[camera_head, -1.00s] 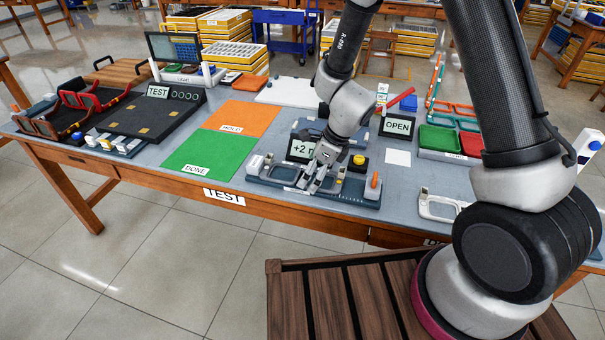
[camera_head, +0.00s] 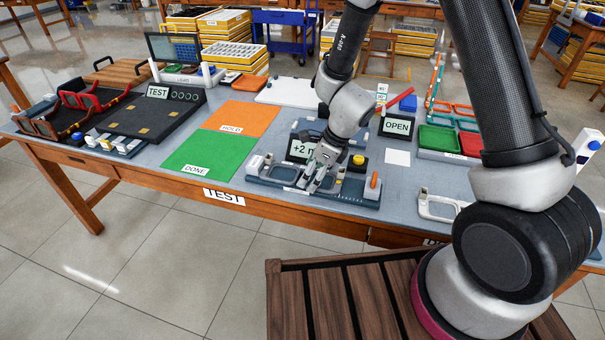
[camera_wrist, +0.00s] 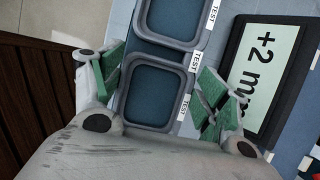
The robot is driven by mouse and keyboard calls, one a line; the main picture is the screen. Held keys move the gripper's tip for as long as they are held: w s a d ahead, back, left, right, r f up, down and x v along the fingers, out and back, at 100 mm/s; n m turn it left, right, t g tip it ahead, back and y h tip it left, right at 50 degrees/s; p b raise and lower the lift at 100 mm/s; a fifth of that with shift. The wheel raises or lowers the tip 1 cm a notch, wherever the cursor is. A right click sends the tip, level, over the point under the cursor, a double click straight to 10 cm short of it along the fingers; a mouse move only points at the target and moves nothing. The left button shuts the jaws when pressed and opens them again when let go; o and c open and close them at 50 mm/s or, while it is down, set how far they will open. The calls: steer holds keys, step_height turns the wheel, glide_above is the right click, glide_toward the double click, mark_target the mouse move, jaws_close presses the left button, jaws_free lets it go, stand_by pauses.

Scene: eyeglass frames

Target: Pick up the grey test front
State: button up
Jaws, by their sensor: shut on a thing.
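The grey test front (camera_wrist: 184,100) shows in the wrist view as two rounded grey rims with small TEST labels, over a dark blue surface. My gripper (camera_wrist: 163,88) has its green-padded fingers at the left and right sides of the lower rim, shut on the front. In the head view my gripper (camera_head: 313,182) reaches down over the blue-grey fixture (camera_head: 275,180) near the table's front edge.
A "+2 m" sign (camera_head: 299,149) stands close behind my gripper, and in the wrist view to its right (camera_wrist: 262,75). A yellow button (camera_head: 359,159), an OPEN sign (camera_head: 397,126) and a light grey frame (camera_head: 425,207) are to the right. Green (camera_head: 200,157) and orange (camera_head: 238,118) mats lie left.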

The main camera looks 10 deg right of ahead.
step_height(320, 180, up, 10)
steer(key=shift+r, duration=0.2)
stand_by(0.5)
